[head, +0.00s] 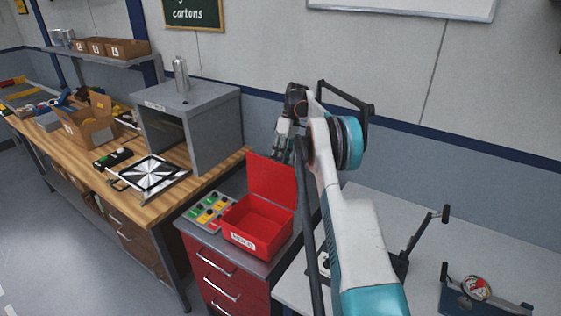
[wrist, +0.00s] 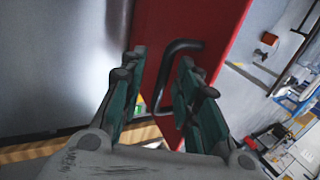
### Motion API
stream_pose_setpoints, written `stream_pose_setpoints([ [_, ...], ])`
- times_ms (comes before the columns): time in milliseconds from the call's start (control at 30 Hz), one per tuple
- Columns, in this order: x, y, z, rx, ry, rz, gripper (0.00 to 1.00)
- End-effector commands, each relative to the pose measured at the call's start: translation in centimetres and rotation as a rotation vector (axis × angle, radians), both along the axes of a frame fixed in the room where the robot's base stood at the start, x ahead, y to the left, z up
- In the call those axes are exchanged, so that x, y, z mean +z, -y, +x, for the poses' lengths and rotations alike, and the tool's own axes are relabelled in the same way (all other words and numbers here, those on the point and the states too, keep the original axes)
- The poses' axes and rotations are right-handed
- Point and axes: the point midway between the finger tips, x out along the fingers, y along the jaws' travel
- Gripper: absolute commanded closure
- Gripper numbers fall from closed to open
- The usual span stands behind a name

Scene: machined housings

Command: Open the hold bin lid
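The red hold bin (head: 257,222) stands on a red drawer cabinet, with a white label on its front. Its lid (head: 272,181) is raised, standing about upright at the back, and the inside looks empty. In the wrist view the red lid (wrist: 215,30) fills the upper middle, with a dark bar handle (wrist: 178,48) on it. My gripper (wrist: 160,88) has its two green-padded fingers apart, with part of the handle showing between them. I cannot tell whether the fingers touch it. In the head view my gripper is behind the lid's top edge, partly hidden.
A pale table (head: 400,225) with dark fixtures (head: 480,290) lies to the right.

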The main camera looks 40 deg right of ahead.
Motion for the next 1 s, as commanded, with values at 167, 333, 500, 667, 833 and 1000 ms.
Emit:
stream_pose_setpoints([
  [167,2.2,1.0,0.3,-0.002,0.0,-0.001,0.7],
  [333,4.3,2.0,0.6,-0.002,0.001,-0.002,0.7],
  [500,5.5,2.6,0.8,-0.001,0.002,-0.003,0.7],
  [667,6.1,2.8,0.8,-0.001,0.002,-0.003,0.7],
  [833,6.3,2.9,0.7,-0.001,0.002,-0.003,0.7],
  [1000,6.3,2.9,0.8,-0.001,0.002,-0.003,0.7],
])
